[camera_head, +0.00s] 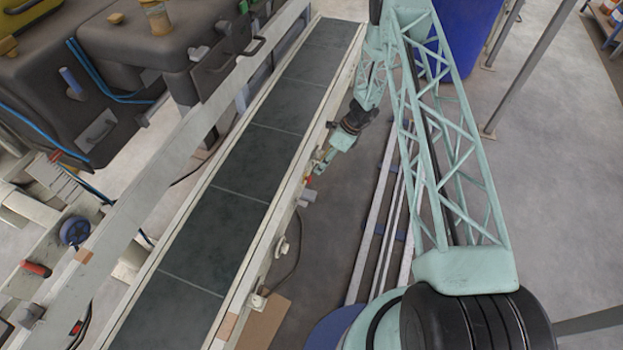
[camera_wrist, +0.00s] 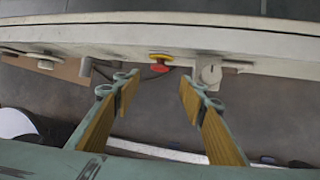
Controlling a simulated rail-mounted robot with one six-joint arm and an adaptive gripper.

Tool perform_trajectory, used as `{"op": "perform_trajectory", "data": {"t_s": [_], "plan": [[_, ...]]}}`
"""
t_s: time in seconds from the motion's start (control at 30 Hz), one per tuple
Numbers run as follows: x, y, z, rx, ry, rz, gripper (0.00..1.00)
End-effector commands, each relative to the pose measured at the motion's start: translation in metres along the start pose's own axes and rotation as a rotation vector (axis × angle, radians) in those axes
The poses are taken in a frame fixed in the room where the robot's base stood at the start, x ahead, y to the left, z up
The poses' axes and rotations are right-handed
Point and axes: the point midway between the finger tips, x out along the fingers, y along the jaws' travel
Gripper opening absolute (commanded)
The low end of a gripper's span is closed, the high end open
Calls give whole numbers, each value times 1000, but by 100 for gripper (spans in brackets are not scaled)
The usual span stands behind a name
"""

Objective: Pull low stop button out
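The low stop button (camera_wrist: 160,66) is a red mushroom head on a yellow base, on the side of the pale conveyor frame in the wrist view. In the head view a small red and yellow spot beside my gripper looks like the same button (camera_head: 308,180). My gripper (camera_wrist: 154,90) is open, with its two wood-coloured finger pads apart on either side of the button in the picture. The fingers show no contact with it, and nothing is between them. In the head view my gripper (camera_head: 323,160) is beside the conveyor's right side, partly hidden by the wrist.
The conveyor belt (camera_head: 211,237) runs alongside, with a pale side rail. A white box with a knob (camera_wrist: 209,72) is right of the button in the wrist view. A dark cable hangs near the button. Metal rails (camera_head: 377,240) lie along the floor to the right.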

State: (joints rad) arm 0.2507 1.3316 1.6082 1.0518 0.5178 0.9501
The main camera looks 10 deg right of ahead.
Motion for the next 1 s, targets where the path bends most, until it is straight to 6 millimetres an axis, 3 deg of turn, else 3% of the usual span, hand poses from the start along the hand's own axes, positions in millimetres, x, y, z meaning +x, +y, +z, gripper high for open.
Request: {"op": "perform_trajectory", "data": {"t_s": [0.6,1.0], "plan": [[82,1,-1,-2,1,1,38],[108,0,0,-1,0,0,38]]}}
